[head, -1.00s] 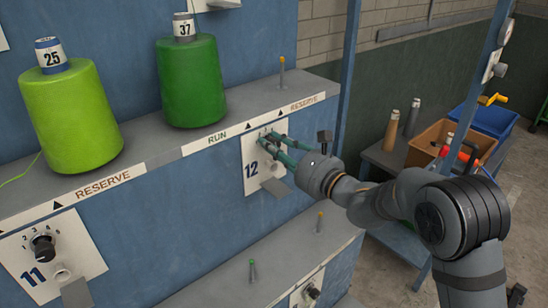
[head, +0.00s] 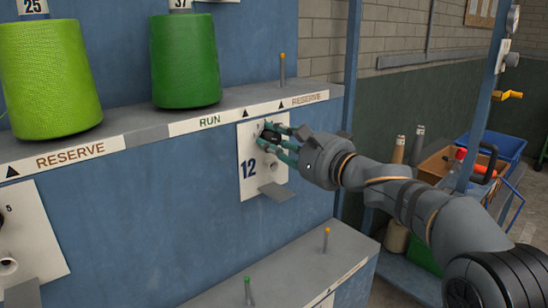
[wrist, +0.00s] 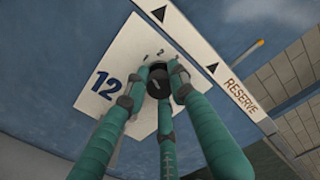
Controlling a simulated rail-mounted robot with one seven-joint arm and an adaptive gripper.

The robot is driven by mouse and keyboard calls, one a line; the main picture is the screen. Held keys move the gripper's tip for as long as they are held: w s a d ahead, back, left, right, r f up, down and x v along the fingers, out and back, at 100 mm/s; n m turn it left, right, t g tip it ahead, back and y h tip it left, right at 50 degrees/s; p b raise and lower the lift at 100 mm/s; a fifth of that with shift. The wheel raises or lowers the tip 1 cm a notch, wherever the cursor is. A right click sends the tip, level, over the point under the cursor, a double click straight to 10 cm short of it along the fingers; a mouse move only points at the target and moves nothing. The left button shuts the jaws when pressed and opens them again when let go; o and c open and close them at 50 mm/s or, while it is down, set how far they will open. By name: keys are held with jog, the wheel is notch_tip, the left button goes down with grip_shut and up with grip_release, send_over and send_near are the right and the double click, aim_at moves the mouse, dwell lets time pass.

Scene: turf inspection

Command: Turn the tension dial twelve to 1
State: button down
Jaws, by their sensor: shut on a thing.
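The tension dial twelve is a small black knob (head: 271,135) on a white plate (head: 247,155) marked 12, on the blue wall panel below the ledge. In the wrist view the dial (wrist: 158,82) shows between the teal fingers, with the numerals 1 and 2 on the plate (wrist: 120,62) just above it. My gripper (head: 280,137) is shut on the dial, its fingers around the knob; it also fills the wrist view (wrist: 159,76). The fingers hide much of the scale, and I cannot tell which number the dial points to.
A ledge (head: 120,120) with RUN and RESERVE labels runs above the plate and holds two green yarn cones (head: 186,62). A grey tab (head: 278,193) sticks out below the dial. A lower ledge (head: 270,268) carries short pegs. A cart with bins (head: 495,145) stands at right.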

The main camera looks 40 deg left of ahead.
jog(key=shift+f+n+b, duration=0.1)
jog(key=shift+n+b, duration=1)
jog(key=c, duration=1.4)
grip_release()
jog(key=shift+c, duration=0.2)
jog(key=v, duration=1.2)
